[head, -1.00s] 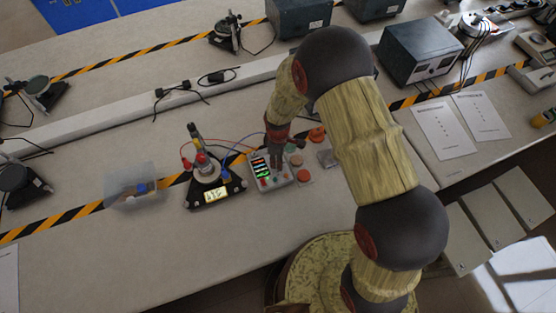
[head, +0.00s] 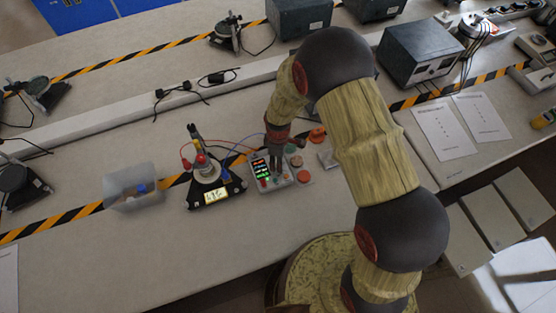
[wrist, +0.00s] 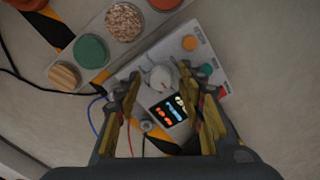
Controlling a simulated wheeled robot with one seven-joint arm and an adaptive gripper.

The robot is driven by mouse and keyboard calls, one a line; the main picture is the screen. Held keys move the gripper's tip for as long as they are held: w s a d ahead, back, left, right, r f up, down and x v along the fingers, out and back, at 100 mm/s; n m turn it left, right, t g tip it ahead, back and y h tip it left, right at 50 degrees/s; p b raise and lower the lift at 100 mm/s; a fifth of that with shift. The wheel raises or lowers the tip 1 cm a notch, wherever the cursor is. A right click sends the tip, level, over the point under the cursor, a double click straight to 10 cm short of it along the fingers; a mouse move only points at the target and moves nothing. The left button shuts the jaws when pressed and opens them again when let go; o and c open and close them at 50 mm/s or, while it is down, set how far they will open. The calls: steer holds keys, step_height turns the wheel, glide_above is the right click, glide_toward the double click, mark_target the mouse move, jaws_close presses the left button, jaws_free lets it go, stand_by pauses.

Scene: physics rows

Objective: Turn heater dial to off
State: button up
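The heater control box (head: 281,184) sits on the bench with a lit display of coloured bars (head: 260,167). In the wrist view the box (wrist: 208,59) carries a pale round dial (wrist: 160,77), the display (wrist: 167,109), an orange button (wrist: 190,43) and a green one. My gripper (head: 276,160) points down over the box. In the wrist view my gripper (wrist: 164,92) is open, with one finger on each side of the dial. Gaps show between the dial and both fingers. The dial's pointer setting is too small to read.
Left of the box stands a black instrument (head: 212,194) with a lit readout and wires. A clear bin (head: 130,187) is further left. A strip with coloured discs (wrist: 99,45) lies beside the box. The bench front is clear.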

step_height(320, 180, up, 12)
stand_by(0.7)
stand_by(0.5)
